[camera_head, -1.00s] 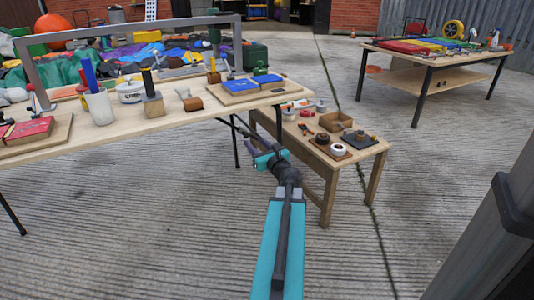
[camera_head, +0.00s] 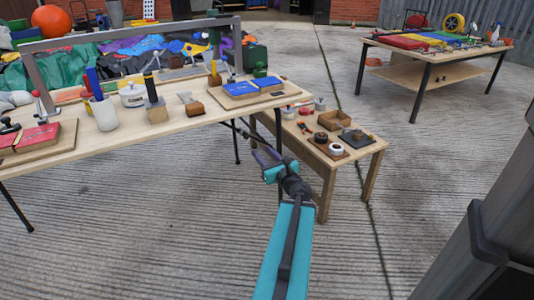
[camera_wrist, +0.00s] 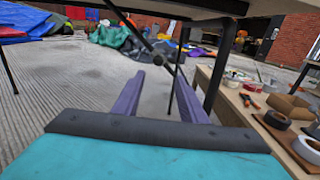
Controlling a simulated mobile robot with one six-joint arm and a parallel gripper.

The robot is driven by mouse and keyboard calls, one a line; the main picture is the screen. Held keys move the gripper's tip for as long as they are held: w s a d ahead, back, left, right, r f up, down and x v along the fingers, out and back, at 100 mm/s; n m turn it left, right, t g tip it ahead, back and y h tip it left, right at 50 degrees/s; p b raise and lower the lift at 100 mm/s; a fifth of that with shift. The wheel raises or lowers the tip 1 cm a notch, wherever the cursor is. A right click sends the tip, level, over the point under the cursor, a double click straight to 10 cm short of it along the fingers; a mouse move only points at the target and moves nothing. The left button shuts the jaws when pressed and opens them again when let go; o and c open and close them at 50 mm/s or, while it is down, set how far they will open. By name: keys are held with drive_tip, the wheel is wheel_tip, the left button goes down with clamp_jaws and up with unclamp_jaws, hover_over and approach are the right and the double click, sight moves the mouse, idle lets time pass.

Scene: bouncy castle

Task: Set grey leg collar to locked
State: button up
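My gripper (camera_head: 264,160) is low, beside the near right end of the long folding table (camera_head: 180,121). In the wrist view its two purple fingers (camera_wrist: 160,77) are apart with nothing between them. Beyond the fingertips, a dark knob-like fitting (camera_wrist: 160,58) sits on a thin diagonal brace under the table, next to a dark leg (camera_wrist: 212,72). I cannot tell surely whether this fitting is the grey leg collar, or whether it is locked. The fingers do not appear to touch it.
A low wooden bench (camera_head: 330,180) with tape rolls and an open box stands right of my gripper. A tool-laden table (camera_head: 440,52) is at the back right. A dark grey post (camera_head: 490,235) is close at the right. The concrete floor between is clear.

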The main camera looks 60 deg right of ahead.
drive_tip(key=shift+p+v, duration=1)
drive_tip(key=shift+p, duration=2.2)
drive_tip(key=shift+s+a+p, duration=0.1)
drive_tip(key=shift+s+p, duration=0.05)
drive_tip(key=shift+p, duration=0.35)
